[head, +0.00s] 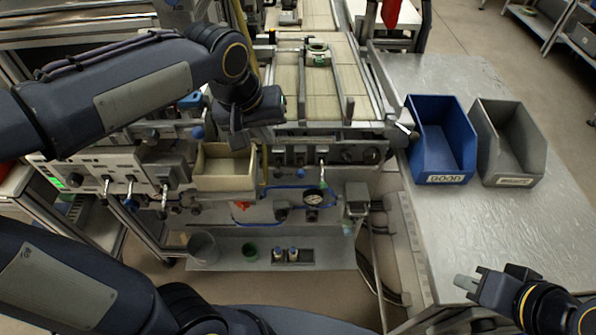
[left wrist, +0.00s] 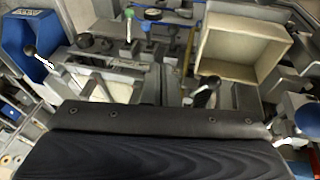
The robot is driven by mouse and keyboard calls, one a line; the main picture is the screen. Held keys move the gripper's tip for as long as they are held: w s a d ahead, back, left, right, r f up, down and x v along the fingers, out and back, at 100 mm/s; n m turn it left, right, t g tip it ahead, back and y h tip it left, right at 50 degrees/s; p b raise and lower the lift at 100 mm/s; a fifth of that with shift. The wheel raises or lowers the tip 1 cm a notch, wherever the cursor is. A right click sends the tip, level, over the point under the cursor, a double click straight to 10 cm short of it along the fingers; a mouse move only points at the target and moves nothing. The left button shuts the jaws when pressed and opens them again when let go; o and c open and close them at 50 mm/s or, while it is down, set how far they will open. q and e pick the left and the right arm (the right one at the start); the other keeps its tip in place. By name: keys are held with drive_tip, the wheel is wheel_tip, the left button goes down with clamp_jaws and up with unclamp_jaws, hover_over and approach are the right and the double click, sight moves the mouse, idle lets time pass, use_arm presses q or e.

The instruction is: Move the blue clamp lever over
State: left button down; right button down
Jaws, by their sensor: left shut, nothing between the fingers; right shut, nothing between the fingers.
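A blue rounded knob (head: 197,132), which looks like the blue clamp lever's handle, shows at the left of the bench front, beside and behind the tan box. It also shows at the right edge of the left wrist view (left wrist: 308,118). I cannot make out its lever arm. My left gripper (head: 240,138) points down over the bench front, right of the blue knob and apart from it, just behind the tan box. It is shut and empty; its dark body fills the lower left wrist view and its fingertips are hard to see. My right gripper (head: 467,284) is shut and empty above the right table.
The tan box (head: 224,183) hangs on the bench front. Several small levers and a gauge (head: 313,197) crowd the panel. A blue bin (head: 446,178) and a grey bin (head: 513,181) stand on the right table (head: 545,225).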

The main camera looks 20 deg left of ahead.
use_arm(q)
drive_tip(key=shift+w+d+f, duration=0.15)
drive_tip(key=shift+w+d, duration=0.25)
drive_tip(key=shift+w, duration=0.15)
use_arm(e)
drive_tip(key=shift+f, duration=0.25)
use_arm(q)
drive_tip(key=shift+f, duration=0.1)
approach(301, 168)
wheel_tip(301, 168, down, 2)
drive_tip(key=a, duration=0.2)
drive_tip(key=shift+w+d+f, duration=0.1)
drive_tip(key=shift+d+f, duration=1.15)
drive_tip(key=shift+f, duration=0.3)
use_arm(e)
drive_tip(key=shift+r, duration=0.1)
